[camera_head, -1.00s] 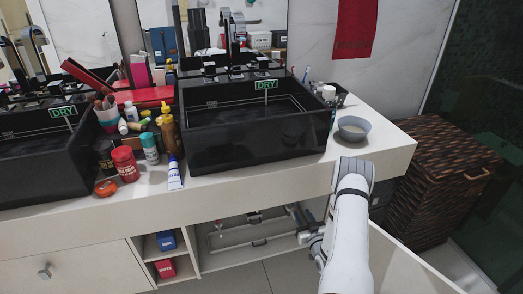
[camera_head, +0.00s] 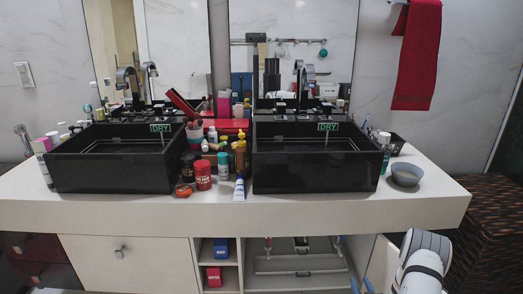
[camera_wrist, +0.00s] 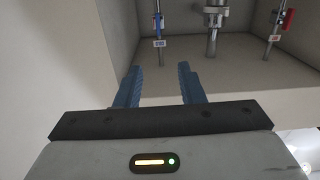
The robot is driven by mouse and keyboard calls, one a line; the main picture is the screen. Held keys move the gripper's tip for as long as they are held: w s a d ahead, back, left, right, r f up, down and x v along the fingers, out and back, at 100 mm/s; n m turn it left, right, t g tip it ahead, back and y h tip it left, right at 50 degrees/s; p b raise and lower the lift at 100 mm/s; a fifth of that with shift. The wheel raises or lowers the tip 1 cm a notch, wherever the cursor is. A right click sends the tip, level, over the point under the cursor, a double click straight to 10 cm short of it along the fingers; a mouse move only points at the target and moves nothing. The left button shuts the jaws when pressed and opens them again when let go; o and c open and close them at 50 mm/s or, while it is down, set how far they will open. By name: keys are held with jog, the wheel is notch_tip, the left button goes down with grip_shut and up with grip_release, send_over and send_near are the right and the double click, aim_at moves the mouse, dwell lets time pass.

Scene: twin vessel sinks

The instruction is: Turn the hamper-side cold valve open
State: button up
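The blue-handled valve (camera_wrist: 158,22) stands on a thin pipe at the top of the wrist view, with a small tag below it. A red-handled valve (camera_wrist: 287,20) is on another pipe at the top right. My gripper (camera_wrist: 158,68) is open and empty, its two blue fingers apart below the blue-handled valve in the picture and not touching it. The hamper-side sink (camera_head: 318,165) is the right one, beside the woven hamper (camera_head: 490,225), with a green DRY sign. In the head view, small red and blue spots show under it, too small for handle positions.
A thicker drain pipe (camera_wrist: 212,28) stands between the two valves. A pale cabinet wall (camera_wrist: 60,70) is close on the left in the wrist view. The countertop (camera_head: 250,212) runs above the open cabinet, with blue and red boxes (camera_head: 214,277) in shelves at its left.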

jog(key=w+a+r+n+g+h+p, duration=0.1)
jog(key=w+r+g+p, duration=0.2)
jog(key=r, duration=0.8)
jog(key=w+a+r+g+p, duration=0.2)
jog(key=r+p, duration=0.2)
jog(key=r, duration=0.7)
jog(key=s+a+r+g+p, duration=0.3)
jog(key=r, duration=0.7)
jog(key=s+a+r+g+p, duration=0.2)
jog(key=s+a+r, duration=0.2)
jog(key=s+r, duration=0.3)
jog(key=s+a+r+m+g+p, duration=0.1)
jog(key=s+a+r+g+p, duration=0.2)
jog(key=s, duration=1.1)
jog(key=s+a+r+g+p, duration=0.2)
jog(key=s+a+r+p, duration=0.1)
jog(key=s+a+r, duration=0.4)
jog(key=s+r, duration=0.3)
jog(key=r, duration=0.2)
jog(key=shift+s+r+y, duration=0.2)
jog(key=shift+r+y, duration=0.1)
jog(key=o, duration=0.3)
jog(key=shift+c, duration=1.3)
